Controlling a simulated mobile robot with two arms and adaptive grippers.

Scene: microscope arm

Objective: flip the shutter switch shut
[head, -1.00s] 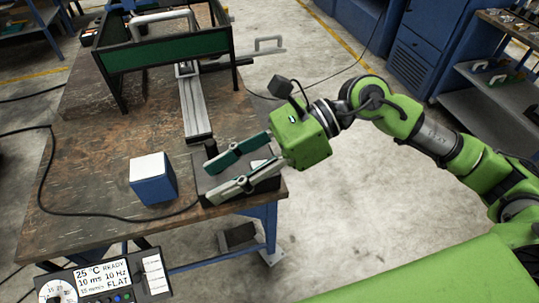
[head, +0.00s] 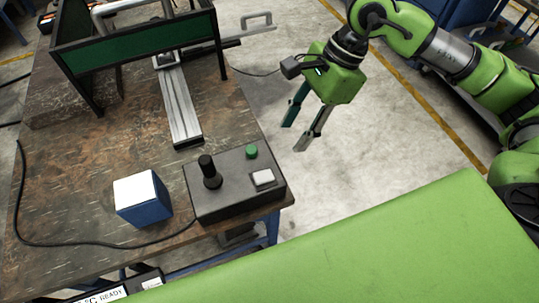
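A dark control box (head: 237,188) sits at the table's front right corner. It carries a black joystick (head: 209,172), a green button (head: 251,152) and a white rocker-like switch (head: 263,178). I see no label that marks the shutter switch, and which way the white switch is tipped is too small to tell. My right gripper (head: 294,134) is beyond the table's right edge, up and to the right of the box. Its fingers point down, apart and empty, touching nothing. My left gripper is not in view.
A blue block with a white top (head: 142,198) stands left of the box. A metal rail (head: 180,105) and a green-panelled black frame (head: 140,47) are behind. A black cable runs along the table's front. A display panel (head: 108,295) is cut off at the bottom left.

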